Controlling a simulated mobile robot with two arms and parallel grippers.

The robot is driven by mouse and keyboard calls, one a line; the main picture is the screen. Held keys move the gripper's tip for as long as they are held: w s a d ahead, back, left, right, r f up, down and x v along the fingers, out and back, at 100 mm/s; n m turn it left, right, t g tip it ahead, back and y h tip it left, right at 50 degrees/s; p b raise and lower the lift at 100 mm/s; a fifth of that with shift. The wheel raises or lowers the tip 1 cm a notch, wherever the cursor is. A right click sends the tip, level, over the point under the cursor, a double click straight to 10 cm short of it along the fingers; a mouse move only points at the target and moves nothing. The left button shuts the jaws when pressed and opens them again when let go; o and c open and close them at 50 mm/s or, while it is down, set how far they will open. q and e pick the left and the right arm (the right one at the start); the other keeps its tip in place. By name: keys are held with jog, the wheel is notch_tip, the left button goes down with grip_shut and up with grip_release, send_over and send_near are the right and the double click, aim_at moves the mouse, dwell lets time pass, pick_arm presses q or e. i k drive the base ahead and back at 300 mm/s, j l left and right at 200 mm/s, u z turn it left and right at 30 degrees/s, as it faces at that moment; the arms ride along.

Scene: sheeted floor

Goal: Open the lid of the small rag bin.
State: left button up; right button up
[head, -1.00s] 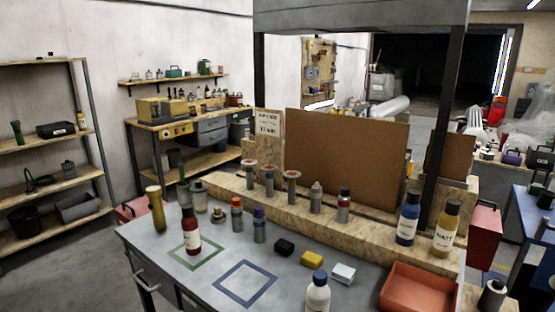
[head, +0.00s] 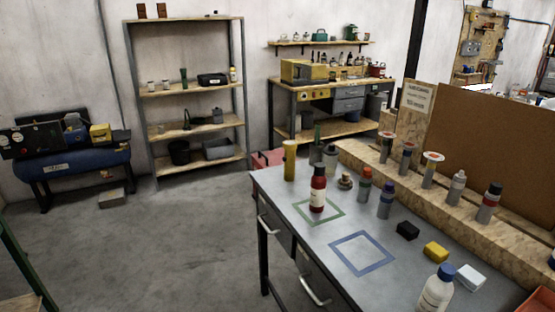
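I cannot pick out a small rag bin with a lid for certain in the head view. A dark round bucket (head: 180,152) stands on the lowest board of the shelving rack, and a grey open tub (head: 218,149) sits to its right. A grey bin-like container (head: 379,104) stands at the right end of the back workbench, too small to tell if it has a lid. Neither of my grippers is in view.
A grey worktable (head: 290,205) with bottles, small blocks and taped squares fills the right foreground. A shelving rack (head: 150,94) and a blue bench-like unit (head: 75,168) stand along the back wall. The concrete floor (head: 150,240) at left is largely clear.

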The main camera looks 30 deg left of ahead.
aim_at(273, 158)
jog(key=i+j+u, duration=0.35)
jog(key=i+j, duration=0.35)
jog(key=j, duration=0.35)
jog(key=i+j+u, duration=0.35)
jog(key=i+j, duration=0.4)
jog(key=i+j+u, duration=0.35)
jog(key=i+j, duration=0.35)
jog(key=i, duration=0.2)
